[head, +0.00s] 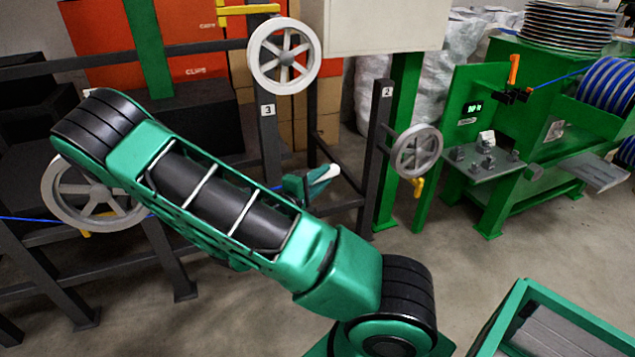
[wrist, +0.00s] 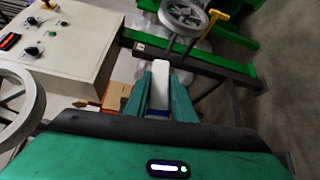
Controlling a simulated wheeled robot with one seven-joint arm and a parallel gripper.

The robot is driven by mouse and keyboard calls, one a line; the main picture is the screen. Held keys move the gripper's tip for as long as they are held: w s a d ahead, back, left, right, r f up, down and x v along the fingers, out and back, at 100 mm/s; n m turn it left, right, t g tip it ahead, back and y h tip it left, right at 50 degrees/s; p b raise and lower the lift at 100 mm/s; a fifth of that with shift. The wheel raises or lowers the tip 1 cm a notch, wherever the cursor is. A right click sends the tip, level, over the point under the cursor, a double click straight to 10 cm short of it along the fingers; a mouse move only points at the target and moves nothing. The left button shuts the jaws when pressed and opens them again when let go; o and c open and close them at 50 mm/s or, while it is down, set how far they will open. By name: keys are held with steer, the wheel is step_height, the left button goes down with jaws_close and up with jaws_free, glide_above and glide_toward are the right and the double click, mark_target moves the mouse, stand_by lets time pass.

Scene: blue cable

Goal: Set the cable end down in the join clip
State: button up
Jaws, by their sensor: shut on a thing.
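My gripper (head: 308,186) is shut on the cable end, a white piece (head: 325,173) that sticks out past the fingers in the head view. In the wrist view, the white cable end (wrist: 160,90) sits between the two green fingers, with a bit of blue below it. The gripper is in the air near the post marked 3, partly behind my arm. A black clip with an upright orange lever (head: 513,72) stands on the green machine at the right, well apart from my gripper. A blue cable runs from it to the blue drum. I cannot tell for certain that this is the join clip.
Pulley wheels hang on the dark posts: one at post 3 (head: 284,56), one at post 2 (head: 417,151), one at the left (head: 92,190). Blue cable shows at the left wheel. A green machine table (head: 486,166) carries small fixtures. Open floor (head: 440,260) lies before it.

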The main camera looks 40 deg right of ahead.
steer(key=shift+d, duration=0.25)
steer(key=s+d, duration=0.3)
steer(key=d, duration=0.6)
steer(key=s+d, duration=0.4)
steer(key=d, duration=0.5)
steer(key=s+d, duration=0.3)
steer(key=d, duration=0.7)
steer(key=shift+s, duration=0.35)
steer(key=s+d+r, duration=0.3)
steer(key=d+r, duration=0.6)
steer(key=d, duration=0.1)
steer(key=s+d+r, duration=0.3)
steer(key=d+r, duration=0.7)
steer(key=d, duration=0.1)
steer(key=shift+d+r, duration=0.15)
steer(key=shift+d, duration=0.15)
stand_by(0.4)
